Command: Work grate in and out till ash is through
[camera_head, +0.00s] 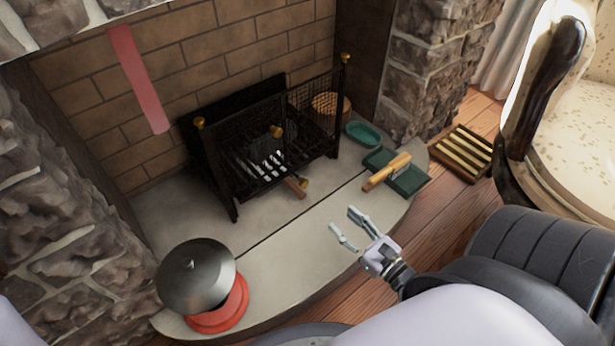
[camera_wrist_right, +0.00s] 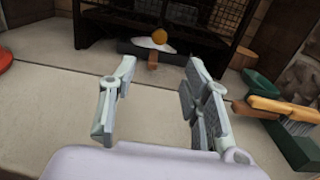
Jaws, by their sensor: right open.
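The black metal fire grate (camera_head: 232,185) stands upright in the fireplace. Pale bars (camera_head: 262,164) show inside it. My left gripper is not in view.
At the right are a wooden-handled brush (camera_head: 387,171) on a green dustpan (camera_head: 408,180), a green dish (camera_head: 363,134) and a slatted rack (camera_head: 462,152). The stone hearth (camera_head: 290,260) is clear in front.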

